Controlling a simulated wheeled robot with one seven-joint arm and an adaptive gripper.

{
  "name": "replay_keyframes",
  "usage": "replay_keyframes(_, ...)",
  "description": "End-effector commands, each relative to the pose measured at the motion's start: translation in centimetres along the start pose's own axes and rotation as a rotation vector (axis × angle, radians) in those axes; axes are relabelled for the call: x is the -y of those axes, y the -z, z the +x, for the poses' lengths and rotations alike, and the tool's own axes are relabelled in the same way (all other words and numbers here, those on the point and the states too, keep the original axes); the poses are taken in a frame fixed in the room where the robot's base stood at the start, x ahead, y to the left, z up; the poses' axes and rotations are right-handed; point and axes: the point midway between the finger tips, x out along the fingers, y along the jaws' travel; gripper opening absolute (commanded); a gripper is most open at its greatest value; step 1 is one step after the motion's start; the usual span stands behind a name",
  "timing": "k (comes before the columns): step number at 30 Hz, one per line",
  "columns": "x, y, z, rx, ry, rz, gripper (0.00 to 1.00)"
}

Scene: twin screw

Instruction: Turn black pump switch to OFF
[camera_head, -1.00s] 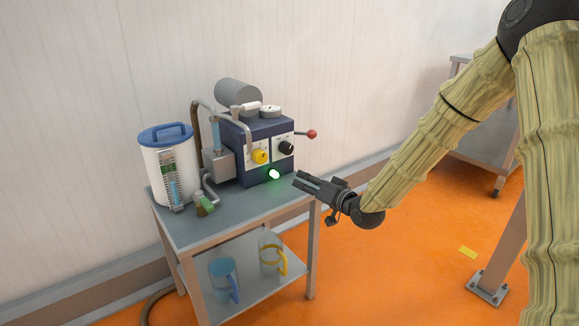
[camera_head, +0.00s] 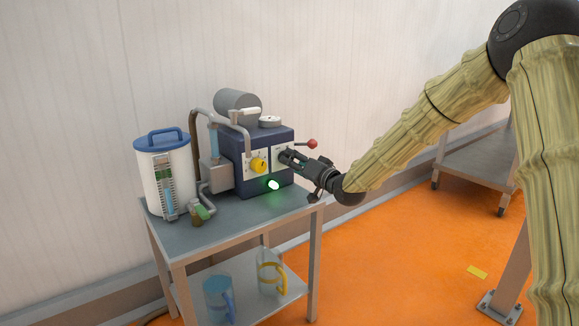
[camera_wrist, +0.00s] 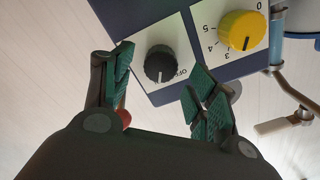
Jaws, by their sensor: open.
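The black pump switch (camera_wrist: 160,66) is a round knob with a white pointer line on a white plate, on the front of the blue pump box. In the wrist view the plate (camera_wrist: 147,84) shows lettering beside the knob, partly legible as "OFF". My gripper (camera_wrist: 158,82) is open, with a green-padded finger on each side of the knob's near space. Nothing is between the fingers' pads that I can see held.
The yellow dial (camera_wrist: 242,30) with numbers sits beside the black knob. A red-ended lever (camera_head: 312,144) sticks out right of the box. A green light (camera_head: 273,184) glows below. A white blue-lidded container (camera_head: 150,170) stands left on the grey cart (camera_head: 235,222).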

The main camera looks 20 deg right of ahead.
Motion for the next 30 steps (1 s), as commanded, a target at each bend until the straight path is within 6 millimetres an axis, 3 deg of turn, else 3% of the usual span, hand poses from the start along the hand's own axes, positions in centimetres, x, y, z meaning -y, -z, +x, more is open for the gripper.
replay_keyframes(7, -0.1, -0.1, 2.6, 0.000, 0.000, -0.001, 0.58)
replay_keyframes(19, 0.0, 0.0, 3.2, 0.000, -0.001, 0.001, 0.58)
replay_keyframes(27, 0.0, 0.0, 3.1, 0.000, -0.001, 0.001, 0.12)
replay_keyframes(30, 0.0, 0.0, 3.1, 0.000, -0.001, 0.000, 0.13)
